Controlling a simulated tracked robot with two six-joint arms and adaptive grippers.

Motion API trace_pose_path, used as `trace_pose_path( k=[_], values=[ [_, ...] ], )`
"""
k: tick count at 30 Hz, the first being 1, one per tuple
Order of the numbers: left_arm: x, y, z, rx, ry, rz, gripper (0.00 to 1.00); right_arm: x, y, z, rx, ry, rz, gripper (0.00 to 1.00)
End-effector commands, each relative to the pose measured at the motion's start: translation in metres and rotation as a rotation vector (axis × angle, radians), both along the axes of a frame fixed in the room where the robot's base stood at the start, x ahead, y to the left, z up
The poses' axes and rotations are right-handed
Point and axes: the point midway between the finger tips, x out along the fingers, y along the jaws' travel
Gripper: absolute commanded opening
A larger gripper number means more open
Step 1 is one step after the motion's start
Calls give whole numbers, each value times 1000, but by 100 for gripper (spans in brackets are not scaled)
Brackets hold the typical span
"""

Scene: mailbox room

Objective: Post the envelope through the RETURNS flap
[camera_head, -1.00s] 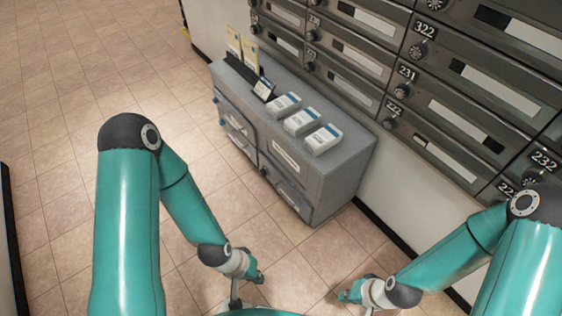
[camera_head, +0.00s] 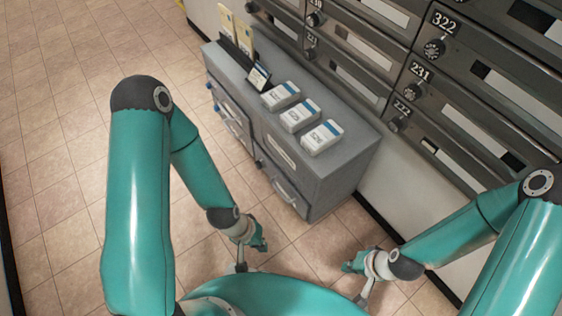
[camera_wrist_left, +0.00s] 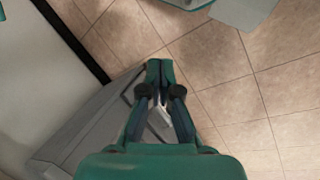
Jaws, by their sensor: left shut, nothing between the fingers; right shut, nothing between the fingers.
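No envelope can be told for certain, and no RETURNS lettering is legible. Two upright yellowish cards or envelopes (camera_head: 245,41) stand in a dark rack at the far end of the grey cabinet (camera_head: 350,150). The cabinet front has handles and a pale label (camera_head: 282,152) too small to read. My left gripper (camera_head: 260,240) is low in front of the cabinet, apart from it, shut and empty; its closed fingertips (camera_wrist_left: 160,68) show in the left wrist view. My right gripper (camera_head: 350,266) is low by the cabinet's near end, also shut and empty.
Three white-and-blue packs (camera_head: 299,115) sit in a row on the cabinet top, beside a small dark sign (camera_head: 259,77). Numbered mailboxes (camera_head: 440,95) cover the wall behind. Tiled floor (camera_head: 60,120) to the left is clear.

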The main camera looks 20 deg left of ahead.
Motion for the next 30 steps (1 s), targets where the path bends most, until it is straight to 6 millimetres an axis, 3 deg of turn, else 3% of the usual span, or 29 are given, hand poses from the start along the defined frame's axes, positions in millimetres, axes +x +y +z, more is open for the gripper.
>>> trace_pose_path(
  k=[5,8,10,13,15,18,21,26,30],
  values=[
    [-21,5,-43,-17,275,211,0,0,0,-19,0,0,0,0],
    [-29,-6,-66,-108,500,418,0,0,0,-33,0,0,0,0],
    [-21,-23,-77,-231,657,592,0,0,0,-44,0,0,0,0],
    [20,-45,-85,-488,827,853,0,0,0,-58,0,0,0,0],
    [65,-48,-88,-708,886,1028,0,0,0,-68,0,0,0,0],
    [133,-28,-91,-1028,881,1236,0,0,0,-79,0,0,0,0],
    [182,6,-91,-1282,810,1371,0,0,0,-85,0,0,0,0],
    [221,52,-90,-1519,688,1478,0,0,0,-91,0,0,0,0],
    [232,67,-88,-1592,641,1506,0,0,0,-92,0,0,0,0]
  ],
)
